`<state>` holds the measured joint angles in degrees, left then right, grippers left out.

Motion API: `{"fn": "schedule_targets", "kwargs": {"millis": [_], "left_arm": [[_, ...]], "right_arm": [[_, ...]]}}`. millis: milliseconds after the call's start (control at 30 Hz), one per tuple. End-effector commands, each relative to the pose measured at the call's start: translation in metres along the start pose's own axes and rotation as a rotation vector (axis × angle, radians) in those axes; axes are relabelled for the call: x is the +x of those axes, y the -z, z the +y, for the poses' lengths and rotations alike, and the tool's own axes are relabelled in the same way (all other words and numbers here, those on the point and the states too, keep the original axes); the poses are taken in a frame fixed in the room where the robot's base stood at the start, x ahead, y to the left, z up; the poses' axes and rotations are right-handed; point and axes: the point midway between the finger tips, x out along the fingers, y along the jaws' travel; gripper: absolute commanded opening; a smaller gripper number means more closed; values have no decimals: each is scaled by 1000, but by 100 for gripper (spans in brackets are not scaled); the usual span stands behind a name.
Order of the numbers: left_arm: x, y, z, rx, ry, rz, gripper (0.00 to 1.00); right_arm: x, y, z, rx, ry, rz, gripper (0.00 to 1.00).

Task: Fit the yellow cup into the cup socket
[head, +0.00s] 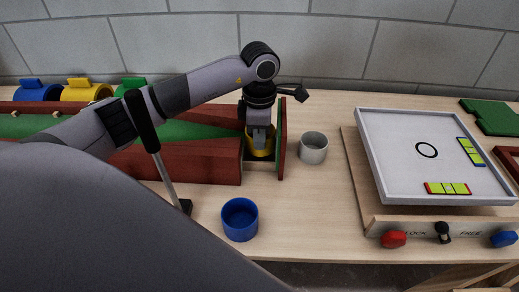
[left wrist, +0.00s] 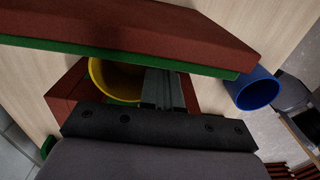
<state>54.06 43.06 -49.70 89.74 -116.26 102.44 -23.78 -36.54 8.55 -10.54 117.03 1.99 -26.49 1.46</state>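The yellow cup (head: 261,152) is at the right end of the red-and-green trough (head: 190,160), between the trough's end and an upright red-and-green board (head: 282,140). My left gripper (head: 261,140) points down at it. In the left wrist view the cup's open mouth (left wrist: 108,76) shows beside the fingers (left wrist: 162,90), which are close together at its wall and look shut on it. The cup's base is hidden, so I cannot tell whether it is seated. No separate socket shows clearly. My right gripper is not in view.
A blue cup (head: 240,219) and a grey cup (head: 313,148) stand on the table near the trough. A white tray board (head: 400,165) on a wooden base with red and blue knobs fills the right. Bare table lies between.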

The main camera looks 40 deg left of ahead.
Motion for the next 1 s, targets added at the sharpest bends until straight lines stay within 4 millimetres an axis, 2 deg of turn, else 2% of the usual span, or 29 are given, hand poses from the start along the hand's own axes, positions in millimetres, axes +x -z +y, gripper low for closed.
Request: {"fn": "schedule_targets", "kwargs": {"millis": [233,600,633,700,1000], "left_arm": [[36,0,-1,-1,3,2,0],[41,0,0,0,1,1,0],[41,0,0,0,1,1,5],[40,0,0,0,0,1,28],[40,0,0,0,1,2,28]], "right_arm": [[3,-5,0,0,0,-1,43],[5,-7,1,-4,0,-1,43],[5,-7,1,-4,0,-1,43],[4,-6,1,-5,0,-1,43],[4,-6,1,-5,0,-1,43]]}}
